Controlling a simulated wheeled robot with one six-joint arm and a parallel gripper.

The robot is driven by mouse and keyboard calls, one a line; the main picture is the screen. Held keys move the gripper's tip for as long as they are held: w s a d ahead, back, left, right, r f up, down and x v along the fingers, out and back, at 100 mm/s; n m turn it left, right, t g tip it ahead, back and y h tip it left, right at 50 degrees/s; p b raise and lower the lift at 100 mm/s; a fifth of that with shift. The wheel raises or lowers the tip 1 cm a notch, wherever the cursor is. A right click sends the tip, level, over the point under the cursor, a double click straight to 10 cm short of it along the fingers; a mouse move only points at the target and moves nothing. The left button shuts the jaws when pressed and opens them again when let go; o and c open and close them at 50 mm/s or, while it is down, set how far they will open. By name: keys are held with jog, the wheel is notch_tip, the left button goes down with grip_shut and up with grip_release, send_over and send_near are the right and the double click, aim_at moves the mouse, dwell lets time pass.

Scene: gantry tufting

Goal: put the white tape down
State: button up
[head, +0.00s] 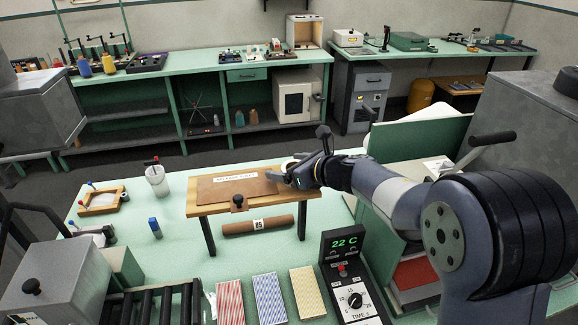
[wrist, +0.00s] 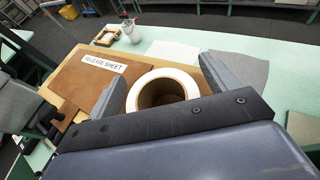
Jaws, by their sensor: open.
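The white tape (wrist: 188,82) is a roll with a brown inner core. In the wrist view it lies between the two spread fingers of my gripper (wrist: 160,88), with gaps on both sides. It appears to rest on the right end of the wooden stand (wrist: 103,44), beside the brown release sheet (wrist: 75,82). In the head view my gripper (head: 283,177) is at the stand's right end, and only a sliver of the tape (head: 289,163) shows behind it. The lower part of the roll is hidden by my gripper in the wrist view.
A brown roll (head: 240,228) lies under the stand. A timer box (head: 350,270) stands to the right front, beside several coloured sheets (head: 269,298). A white cup (head: 157,181) and a blue bottle (head: 155,228) stand left. The green table is clear between them.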

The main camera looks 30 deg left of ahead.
jog(key=b+v, duration=0.3)
jog(key=v, duration=0.9)
jog(key=shift+b, duration=0.3)
